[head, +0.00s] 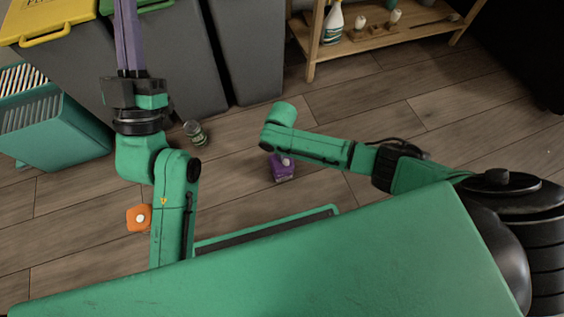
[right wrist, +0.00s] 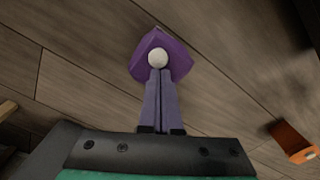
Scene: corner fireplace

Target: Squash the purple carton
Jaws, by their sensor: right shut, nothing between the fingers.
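The purple carton (head: 283,173) with a round white cap stands on the wooden floor in the middle of the head view. It also shows in the right wrist view (right wrist: 178,63), straight beyond my fingertips. My right gripper (right wrist: 159,70) is shut and empty. Its fingers point at the cap and overlap the carton in that view; I cannot tell if they touch it. In the head view my right arm hides most of that gripper. My left gripper (head: 126,30) points up at the top left, its fingertips cut off by the frame, away from the carton.
An orange carton (head: 138,218) with a white cap lies left on the floor. A glass jar (head: 194,132) lies near the grey bins (head: 246,50). A green crate (head: 60,128) stands at left. A wooden shelf (head: 375,42) holds bottles at the back. The floor around the purple carton is clear.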

